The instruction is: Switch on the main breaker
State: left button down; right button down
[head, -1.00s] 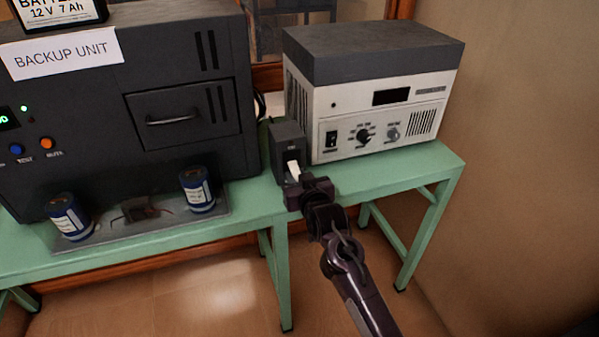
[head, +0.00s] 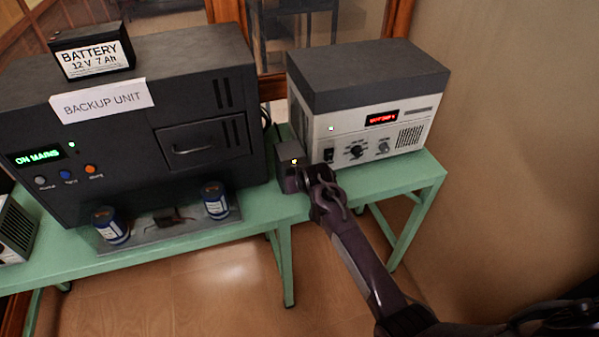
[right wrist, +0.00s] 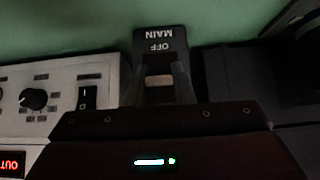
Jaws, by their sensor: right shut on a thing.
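The main breaker (head: 290,157) is a small dark box on the green bench, between the backup unit and the white instrument. In the right wrist view, the breaker's face (right wrist: 160,42) reads "OFF" and "MAIN" upside down. My right gripper (head: 304,180) is at the front of the breaker and covers most of its face in the head view. In the wrist view its fingers (right wrist: 158,92) are shut on either side of the pale breaker lever (right wrist: 158,81). My left gripper is not in view.
The white instrument (head: 378,135) has a lit red display. The dark backup unit (head: 120,185) reads "ON MAINS" and bears a battery (head: 92,58). Two blue cans (head: 215,200) stand on a grey plate in front. The bench (head: 260,207) has little free room near the breaker.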

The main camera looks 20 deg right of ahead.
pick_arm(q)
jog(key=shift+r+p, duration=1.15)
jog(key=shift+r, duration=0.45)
pick_arm(e)
jog(key=shift+w+r+g, duration=0.3)
jog(key=shift+r+g, duration=0.25)
jog(key=shift+g, duration=0.55)
jog(key=c, duration=1.2)
grip_release()
jog(key=shift+f, duration=0.1)
jog(key=shift+c, duration=0.2)
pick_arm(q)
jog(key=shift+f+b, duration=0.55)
pick_arm(e)
jog(key=v, duration=0.7)
jog(key=shift+r, duration=0.4)
jog(key=shift+s+f, duration=0.15)
